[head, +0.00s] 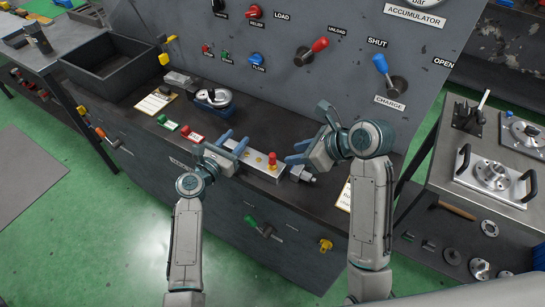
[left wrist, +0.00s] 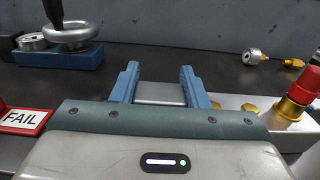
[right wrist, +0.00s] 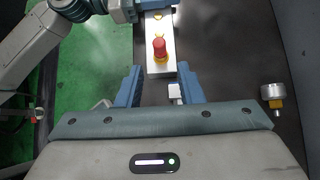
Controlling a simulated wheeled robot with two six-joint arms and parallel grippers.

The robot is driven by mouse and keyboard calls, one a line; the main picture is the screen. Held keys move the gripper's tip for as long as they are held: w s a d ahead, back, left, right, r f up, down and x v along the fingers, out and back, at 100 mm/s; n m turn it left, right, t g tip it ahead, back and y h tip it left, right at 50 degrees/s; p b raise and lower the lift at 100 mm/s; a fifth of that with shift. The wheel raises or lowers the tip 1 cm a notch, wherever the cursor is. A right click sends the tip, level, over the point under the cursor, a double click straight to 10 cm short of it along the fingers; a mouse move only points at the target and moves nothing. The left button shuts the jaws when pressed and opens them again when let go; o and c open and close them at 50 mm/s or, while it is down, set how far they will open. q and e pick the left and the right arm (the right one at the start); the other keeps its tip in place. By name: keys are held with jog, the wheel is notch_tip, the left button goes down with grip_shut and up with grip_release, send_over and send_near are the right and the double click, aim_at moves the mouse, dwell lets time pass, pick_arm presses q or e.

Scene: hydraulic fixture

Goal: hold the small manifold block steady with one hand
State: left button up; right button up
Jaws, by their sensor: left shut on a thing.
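The small manifold block (head: 262,168) is a silver bar lying on the dark bench ledge, with a red knob (head: 272,157) and yellow fittings on top. My left gripper (head: 233,143) is shut on the block's left end; the left wrist view shows the block (left wrist: 160,93) between its fingers. My right gripper (head: 309,138) is open and empty above the block's right end. In the right wrist view, a metal fitting (right wrist: 175,92) at the block's end shows between its spread fingers; I cannot tell whether they touch it.
A small gauge with a brass stem (right wrist: 272,95) lies on the ledge beyond the block. A blue-based device (head: 213,98) and the green and red FAIL (left wrist: 22,121) tags sit to the left. The sloped control panel (head: 300,80) rises behind. A cart (head: 470,185) stands right.

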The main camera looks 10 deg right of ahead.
jog(key=x, duration=0.7)
jog(key=shift+a+f, duration=0.15)
jog(key=shift+c, duration=0.2)
grip_shut()
